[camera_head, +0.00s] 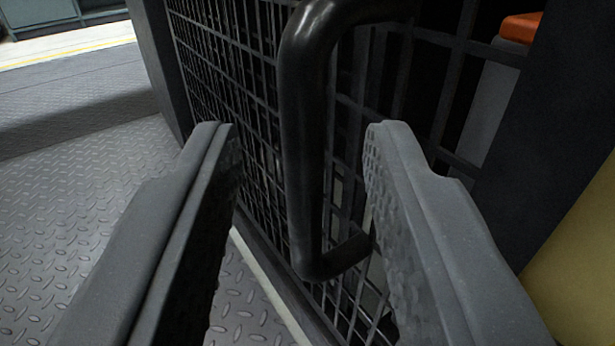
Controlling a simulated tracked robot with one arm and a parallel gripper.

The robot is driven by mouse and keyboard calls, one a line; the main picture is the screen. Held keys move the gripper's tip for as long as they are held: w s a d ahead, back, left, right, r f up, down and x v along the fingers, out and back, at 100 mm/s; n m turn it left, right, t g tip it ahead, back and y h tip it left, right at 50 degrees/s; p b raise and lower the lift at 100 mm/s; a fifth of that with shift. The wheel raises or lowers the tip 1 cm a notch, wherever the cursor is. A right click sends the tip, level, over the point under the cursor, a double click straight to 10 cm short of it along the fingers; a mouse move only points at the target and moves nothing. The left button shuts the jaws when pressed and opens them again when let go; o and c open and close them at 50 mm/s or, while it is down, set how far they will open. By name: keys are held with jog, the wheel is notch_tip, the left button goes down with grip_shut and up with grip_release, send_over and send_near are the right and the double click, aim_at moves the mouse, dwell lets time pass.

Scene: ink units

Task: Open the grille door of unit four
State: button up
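The black mesh grille door (232,75) fills the middle of the view, running from upper left to lower right. A thick black D-shaped bar handle (304,150) stands out from it, upright in the picture. Its upper end runs to the top edge. My gripper (298,135) is open, with one grey finger on each side of the handle in the picture. I see no finger touching the handle, but I cannot tell how deep it sits between them. No unit number shows.
A dark post (545,130) and a yellow surface (580,270) stand at the right. An orange-topped object (520,27) shows behind the mesh. Tread-plate floor (75,215) lies open at the left, with a yellow line (70,55) farther back.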

jog(key=s+a+p, duration=0.2)
jog(key=s+p, duration=0.1)
jog(key=s, duration=0.6)
jog(key=shift+s+f, duration=0.2)
jog(key=shift+r, duration=0.1)
